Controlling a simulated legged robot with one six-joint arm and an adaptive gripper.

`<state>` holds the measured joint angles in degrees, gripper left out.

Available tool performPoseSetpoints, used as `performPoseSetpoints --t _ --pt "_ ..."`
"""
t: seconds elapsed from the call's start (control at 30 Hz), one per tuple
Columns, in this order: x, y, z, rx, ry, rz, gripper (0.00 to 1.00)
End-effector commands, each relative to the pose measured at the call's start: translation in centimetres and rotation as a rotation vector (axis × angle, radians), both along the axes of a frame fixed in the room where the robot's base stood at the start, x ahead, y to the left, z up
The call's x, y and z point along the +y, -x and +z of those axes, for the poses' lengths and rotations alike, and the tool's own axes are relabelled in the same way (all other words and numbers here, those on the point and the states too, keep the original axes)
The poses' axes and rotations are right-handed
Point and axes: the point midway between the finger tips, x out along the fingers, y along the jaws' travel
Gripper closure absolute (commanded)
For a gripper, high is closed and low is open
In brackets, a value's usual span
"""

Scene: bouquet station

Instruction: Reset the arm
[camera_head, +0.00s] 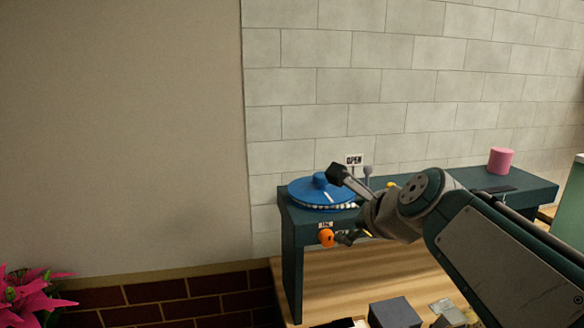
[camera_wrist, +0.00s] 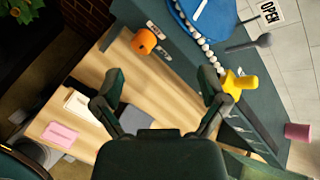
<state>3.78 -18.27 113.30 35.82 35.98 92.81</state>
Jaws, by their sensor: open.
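My gripper (camera_wrist: 158,90) is open in the wrist view, its two dark fingers apart with nothing between them. In the head view my gripper (camera_head: 340,205) reaches in from the right, in front of the dark green bench (camera_head: 292,248). Its fingers are beside a blue round disc (camera_head: 312,190) with a beaded rim on the bench top. An orange knob (camera_head: 326,237) on the bench front is close to the lower finger. I cannot tell whether the fingers touch anything.
A yellow piece (camera_wrist: 240,83) and a pink cylinder (camera_head: 501,160) are on the bench. An OPEN sign (camera_head: 354,159) stands behind the disc. A grey box (camera_head: 395,313) sits on the wooden surface (camera_head: 345,285) below. Pink flowers (camera_head: 28,297) are at lower left.

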Motion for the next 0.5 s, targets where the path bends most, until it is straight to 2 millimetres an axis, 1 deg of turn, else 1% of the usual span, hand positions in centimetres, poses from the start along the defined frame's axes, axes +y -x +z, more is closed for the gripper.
performPoseSetpoints --t 0.03,0.2,0.37,0.5 --pt "0.1 1.5 -0.9 -0.007 0.111 0.072 0.07" --pt "-0.1 6.1 -4.5 -0.026 0.505 0.355 0.07" --pt "-0.7 10.4 -8.0 -0.036 0.853 0.650 0.07" --pt "-1.6 14.1 -11.0 -0.043 1.133 0.934 0.07"
